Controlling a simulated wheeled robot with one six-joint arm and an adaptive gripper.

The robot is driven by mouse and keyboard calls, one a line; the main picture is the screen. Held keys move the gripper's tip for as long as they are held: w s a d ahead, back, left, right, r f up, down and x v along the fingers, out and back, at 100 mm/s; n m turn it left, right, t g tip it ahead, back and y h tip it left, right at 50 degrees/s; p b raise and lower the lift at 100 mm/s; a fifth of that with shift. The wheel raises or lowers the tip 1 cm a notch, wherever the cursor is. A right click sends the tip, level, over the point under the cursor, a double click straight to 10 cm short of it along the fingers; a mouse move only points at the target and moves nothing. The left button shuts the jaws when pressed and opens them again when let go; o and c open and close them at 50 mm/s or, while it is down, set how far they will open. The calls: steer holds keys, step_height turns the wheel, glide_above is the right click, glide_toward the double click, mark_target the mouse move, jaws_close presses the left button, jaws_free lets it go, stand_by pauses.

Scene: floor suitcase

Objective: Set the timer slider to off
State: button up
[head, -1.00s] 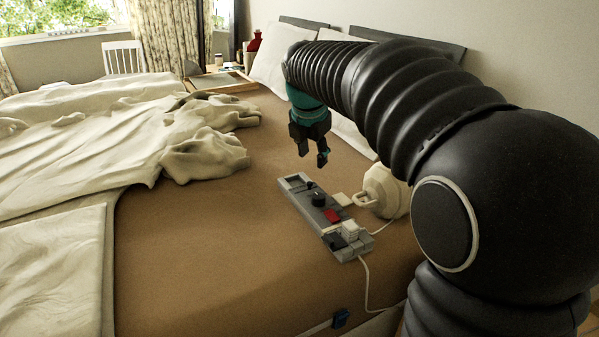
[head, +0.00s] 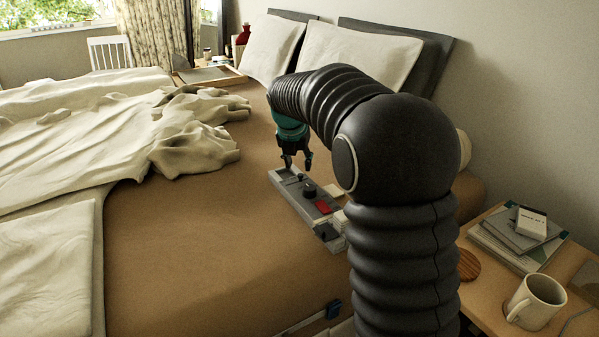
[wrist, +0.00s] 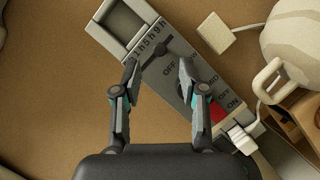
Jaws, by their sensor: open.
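A long grey control panel (head: 288,192) lies on the brown bed; it also shows in the wrist view (wrist: 180,50). Its timer slider (wrist: 161,46) is a dark handle in a slot beside the hour marks. A dark round knob (head: 310,190) and a red switch (head: 322,207) sit further along; the red switch also shows in the wrist view (wrist: 218,114). My gripper (head: 298,163) is open above the panel's far end. In the wrist view its fingertips (wrist: 158,64) straddle the slider area, with nothing held. The right finger partly hides the round knob.
A white plug (wrist: 240,138) with a cable sits at the panel's end, and a pale jug-like object (wrist: 295,45) stands close by. Rumpled bedding (head: 190,135) lies to the left. A bedside table (head: 490,285) with a mug (head: 535,300) stands at right.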

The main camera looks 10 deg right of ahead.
mark_target(300, 174)
steer(key=shift+x, duration=2.2)
jaws_close()
